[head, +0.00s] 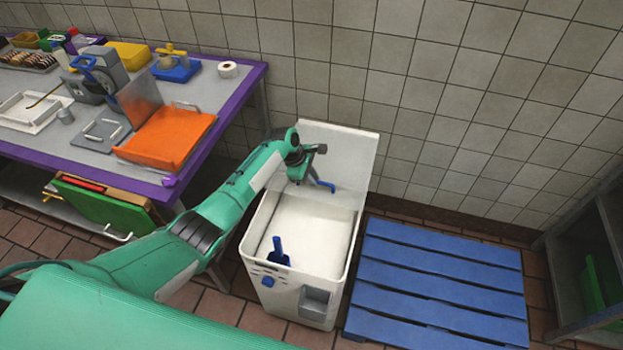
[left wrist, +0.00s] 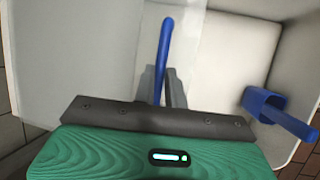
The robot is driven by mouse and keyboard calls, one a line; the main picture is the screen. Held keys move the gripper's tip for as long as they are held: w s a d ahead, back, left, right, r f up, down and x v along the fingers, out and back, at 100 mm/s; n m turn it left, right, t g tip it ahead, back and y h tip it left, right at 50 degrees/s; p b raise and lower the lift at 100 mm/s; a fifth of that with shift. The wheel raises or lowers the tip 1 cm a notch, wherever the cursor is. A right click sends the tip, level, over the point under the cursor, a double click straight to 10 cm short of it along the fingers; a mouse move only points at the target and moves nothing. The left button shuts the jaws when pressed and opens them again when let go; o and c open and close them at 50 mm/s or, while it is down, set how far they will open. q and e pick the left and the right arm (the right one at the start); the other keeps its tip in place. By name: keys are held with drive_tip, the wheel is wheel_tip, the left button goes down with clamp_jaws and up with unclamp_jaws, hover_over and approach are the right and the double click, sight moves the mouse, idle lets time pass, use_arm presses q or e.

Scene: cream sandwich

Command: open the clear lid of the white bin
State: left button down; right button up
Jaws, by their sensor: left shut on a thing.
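The white bin (head: 335,270) stands on the floor between the purple-edged table and the blue pallet. Its clear lid (head: 350,160) is raised and stands steeply up at the back of the bin, so the white contents show from above. My left gripper (head: 318,175) is at the lid and shut on its blue handle (left wrist: 165,45), which rises between the fingers in the left wrist view. A blue scoop (head: 278,252) is at the front of the bin; it also shows at the right in the left wrist view (left wrist: 275,110). My right gripper is not in view.
The table (head: 215,85) at the left holds an orange tray (head: 166,134), a slicer and several other items. A blue pallet (head: 440,280) lies right of the bin. A tiled wall (head: 450,110) is close behind the lid. A dark shelf (head: 590,240) stands at far right.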

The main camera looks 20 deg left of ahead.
use_arm(q)
drive_tip(key=c, duration=1.5)
unclamp_jaws()
drive_tip(key=shift+o, duration=0.2)
drive_tip(key=shift+r, duration=0.1)
drive_tip(key=v, duration=1.3)
drive_tip(key=shift+a+r+b, duration=0.15)
drive_tip(key=shift+r+b, duration=0.1)
drive_tip(key=shift+b, duration=0.1)
drive_tip(key=shift+s, duration=0.1)
